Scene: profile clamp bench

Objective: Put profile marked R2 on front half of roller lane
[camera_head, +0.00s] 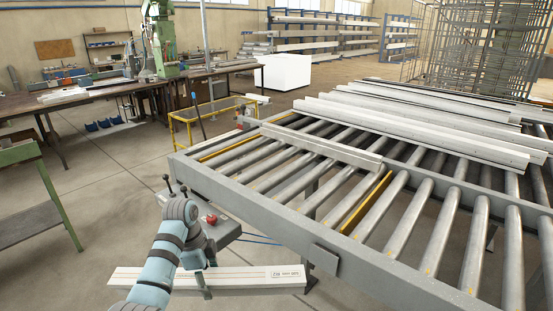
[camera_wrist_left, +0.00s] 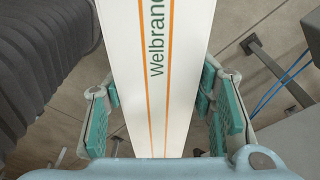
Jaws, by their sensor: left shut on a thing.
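A white profile (camera_head: 245,279) with thin orange lines hangs level in front of the bench, held near its middle. Its small end label is too small to read. In the left wrist view the profile (camera_wrist_left: 150,60) runs between the fingers, with green lettering starting "Welbran"; no R2 mark can be read. My left gripper (camera_head: 204,283) is shut on this profile; its lower fingers are partly hidden. The roller lane (camera_head: 285,215) stands to the right, beyond the profile, with grey rollers and yellow crossbars. My right gripper is in neither view.
A shorter grey profile (camera_head: 320,148) lies across the rollers, and several long profiles (camera_head: 420,130) lie farther back. The nearer rollers are bare. A control box with a red button (camera_head: 211,219) stands beside the lane's near left corner, close to my left arm.

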